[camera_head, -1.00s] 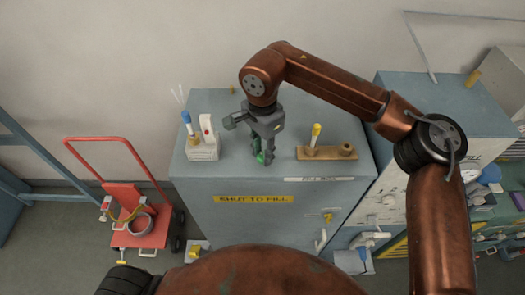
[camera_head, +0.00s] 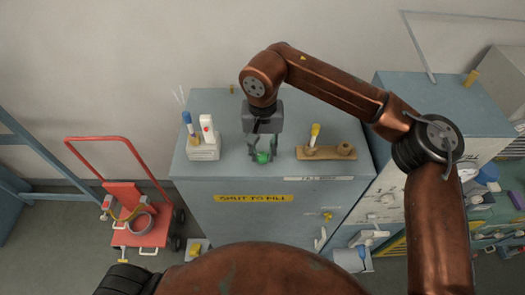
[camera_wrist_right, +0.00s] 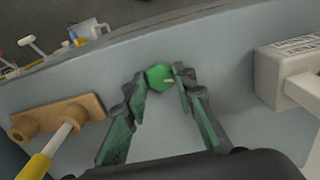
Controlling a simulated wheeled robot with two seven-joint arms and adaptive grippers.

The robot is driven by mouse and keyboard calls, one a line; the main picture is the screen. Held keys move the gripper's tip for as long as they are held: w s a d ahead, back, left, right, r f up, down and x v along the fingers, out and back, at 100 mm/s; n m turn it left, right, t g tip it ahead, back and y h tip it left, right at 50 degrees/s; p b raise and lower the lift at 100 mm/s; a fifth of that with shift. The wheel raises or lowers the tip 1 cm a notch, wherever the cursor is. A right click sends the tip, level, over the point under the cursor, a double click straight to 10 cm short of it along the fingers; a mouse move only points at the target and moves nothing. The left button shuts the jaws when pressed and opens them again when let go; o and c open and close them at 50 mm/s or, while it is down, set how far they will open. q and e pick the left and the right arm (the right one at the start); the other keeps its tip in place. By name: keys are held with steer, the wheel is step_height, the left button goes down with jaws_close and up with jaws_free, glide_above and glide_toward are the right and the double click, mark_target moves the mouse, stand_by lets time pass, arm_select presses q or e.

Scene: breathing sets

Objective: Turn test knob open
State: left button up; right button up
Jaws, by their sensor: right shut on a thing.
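The green knob (camera_head: 262,157) stands on the blue-grey cabinet top near its front edge. It also shows in the right wrist view (camera_wrist_right: 159,77) as a round green cap with a small pale mark. My right gripper (camera_head: 262,153) points down over it, and in the right wrist view its fingertips (camera_wrist_right: 160,80) sit on either side of the knob, shut on it. The knob's base is partly hidden by the fingers. My left gripper is not in view.
Left of the gripper stands a white holder (camera_head: 204,150) with tools. To the right lies a wooden rack (camera_head: 327,153) with a yellow-handled tool (camera_head: 315,130). A yellow label (camera_head: 253,198) is on the cabinet front. A red cart (camera_head: 137,237) stands on the floor at left.

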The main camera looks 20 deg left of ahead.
mark_target(262, 156)
steer(key=shift+r+n, duration=0.15)
steer(key=shift+n, duration=0.45)
steer(key=o, duration=1.2)
steer(key=shift+c, duration=0.2)
step_height(262, 156, up, 12)
